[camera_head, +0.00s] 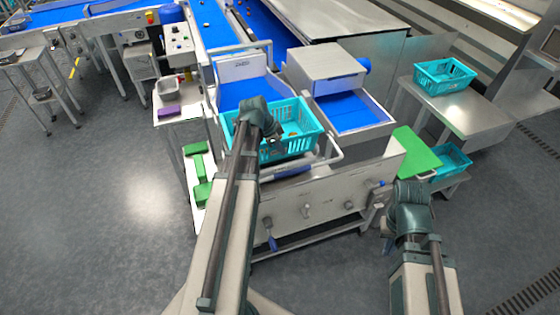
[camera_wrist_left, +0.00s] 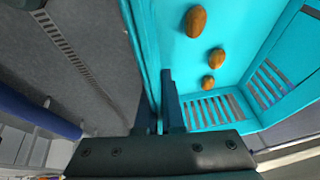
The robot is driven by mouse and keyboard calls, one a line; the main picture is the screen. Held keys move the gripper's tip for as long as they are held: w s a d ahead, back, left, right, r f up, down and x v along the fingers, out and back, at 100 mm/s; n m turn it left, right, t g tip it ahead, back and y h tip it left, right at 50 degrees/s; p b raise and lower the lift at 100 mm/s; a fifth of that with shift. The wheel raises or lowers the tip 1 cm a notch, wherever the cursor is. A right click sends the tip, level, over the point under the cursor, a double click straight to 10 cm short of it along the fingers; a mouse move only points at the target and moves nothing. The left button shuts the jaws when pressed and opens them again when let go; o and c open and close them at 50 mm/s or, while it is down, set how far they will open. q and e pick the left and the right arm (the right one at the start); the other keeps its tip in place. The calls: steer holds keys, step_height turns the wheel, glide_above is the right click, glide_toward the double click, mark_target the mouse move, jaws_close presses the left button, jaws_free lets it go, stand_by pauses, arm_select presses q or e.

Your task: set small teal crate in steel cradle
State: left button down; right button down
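The small teal crate (camera_head: 298,147) is at the lower end of the left blue chute, above the front steel panel. A few brown dates (camera_wrist_left: 196,20) lie on its floor. My left gripper (camera_head: 270,137) reaches over the crate's left side. In the left wrist view its fingers (camera_wrist_left: 162,105) are close together on either side of the crate's thin wall (camera_wrist_left: 146,50). The steel cradle (camera_head: 325,160) shows as a tubular frame at the crate's front right; whether the crate rests in it is hidden. My right gripper (camera_head: 392,238) is low at the right, its fingers unclear.
Another teal crate (camera_head: 443,77) stands on a steel table (camera_head: 475,110) at the right. One more teal crate (camera_head: 452,162) sits lower, beside a green board (camera_head: 414,150).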

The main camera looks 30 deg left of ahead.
mark_target(280, 155)
arm_select(q)
steer(key=shift+f+b, duration=1.9)
steer(key=shift+f, duration=0.05)
steer(key=shift+r, duration=0.15)
steer(key=c, duration=1.3)
jaws_free()
